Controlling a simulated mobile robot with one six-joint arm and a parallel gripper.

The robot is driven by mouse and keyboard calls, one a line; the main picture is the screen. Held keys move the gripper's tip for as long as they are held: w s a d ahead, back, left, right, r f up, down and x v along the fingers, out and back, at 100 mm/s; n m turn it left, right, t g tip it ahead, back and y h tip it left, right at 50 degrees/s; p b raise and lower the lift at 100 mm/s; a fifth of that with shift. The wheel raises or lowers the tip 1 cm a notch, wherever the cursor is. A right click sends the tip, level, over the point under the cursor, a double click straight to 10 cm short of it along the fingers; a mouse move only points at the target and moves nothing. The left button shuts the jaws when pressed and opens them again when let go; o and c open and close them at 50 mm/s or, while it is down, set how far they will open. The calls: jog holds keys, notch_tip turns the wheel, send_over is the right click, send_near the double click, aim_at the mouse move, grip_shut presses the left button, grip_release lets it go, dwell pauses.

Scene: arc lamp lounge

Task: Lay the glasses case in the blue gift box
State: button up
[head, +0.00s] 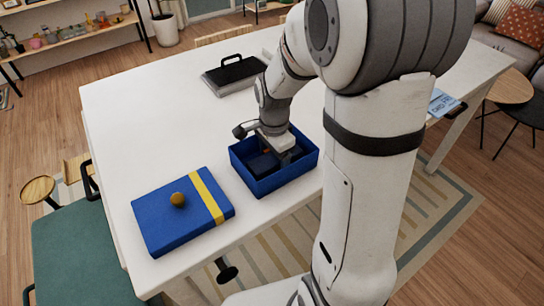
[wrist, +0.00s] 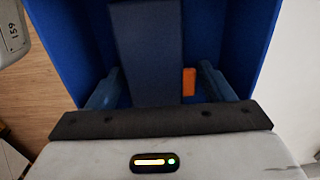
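The open blue gift box (head: 302,172) stands on the white table, and its blue walls fill much of the wrist view (wrist: 248,40). A long dark navy piece, which looks like the glasses case (wrist: 145,50), lies inside the box; it is mostly hidden in the head view. My gripper (head: 284,158) reaches down into the box. In the wrist view its two fingers (wrist: 160,85) are spread, one on either side of the dark case. A gap shows at the right finger; I cannot tell whether the left finger touches the case.
A small orange piece (wrist: 189,82) shows beside the case. The blue lid (head: 160,228) with a yellow band and a round knob (head: 178,199) lies left of the box. A black tray with a handle (head: 235,73) stands behind. The table's far left is clear.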

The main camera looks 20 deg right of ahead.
jog(key=shift+o, duration=0.5)
jog(key=shift+r, duration=0.1)
jog(key=shift+r, duration=0.25)
notch_tip(320, 180, up, 11)
jog(key=s+n+t, duration=0.2)
jog(key=s+n, duration=1.2)
jog(key=shift+a+r+t, duration=0.15)
jog(key=shift+a+t, duration=0.1)
jog(key=shift+t, duration=0.15)
